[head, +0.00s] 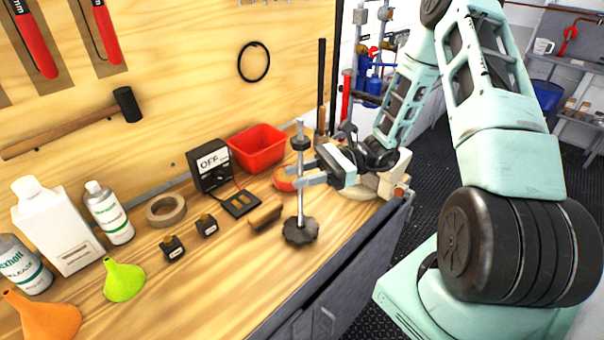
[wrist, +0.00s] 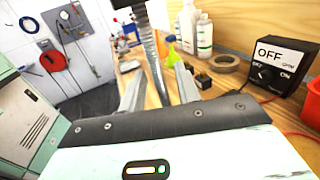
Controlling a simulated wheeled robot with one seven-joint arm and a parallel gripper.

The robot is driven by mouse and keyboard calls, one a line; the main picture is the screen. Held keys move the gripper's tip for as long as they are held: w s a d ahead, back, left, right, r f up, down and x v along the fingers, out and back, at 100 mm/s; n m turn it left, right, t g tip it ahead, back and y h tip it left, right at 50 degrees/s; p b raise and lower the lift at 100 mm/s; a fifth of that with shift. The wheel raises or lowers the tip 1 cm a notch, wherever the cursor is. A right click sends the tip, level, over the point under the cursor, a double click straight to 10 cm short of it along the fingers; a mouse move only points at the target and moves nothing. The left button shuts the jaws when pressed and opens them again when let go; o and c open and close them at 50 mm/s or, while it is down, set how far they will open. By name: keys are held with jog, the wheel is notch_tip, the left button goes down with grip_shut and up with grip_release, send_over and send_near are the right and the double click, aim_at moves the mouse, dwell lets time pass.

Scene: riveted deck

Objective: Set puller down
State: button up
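The puller (head: 300,211) is an upright metal rod with a dark, lobed foot at the bottom and a dark collar near the top. Its foot appears to rest on the wooden bench, near the front edge. My gripper (head: 296,175) reaches in from the right at the upper half of the rod. In the wrist view, the puller's rod (wrist: 154,62) runs between the two spread fingers of my gripper (wrist: 160,68), with a gap showing on its right side. The fingers look open around the rod.
A wooden brush (head: 265,216) lies just left of the puller's foot. A black OFF box (head: 212,165) and a red bin (head: 257,147) stand behind. Bottles, funnels and a tape roll (head: 166,210) are at left. The bench (head: 240,275) is clear at the front.

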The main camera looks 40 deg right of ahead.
jog(key=s+d+b, duration=0.2)
jog(key=d, duration=0.9)
jog(key=shift+s+d+r+b, duration=0.15)
jog(key=shift+s+d+b, duration=0.05)
jog(key=shift+d+b, duration=0.2)
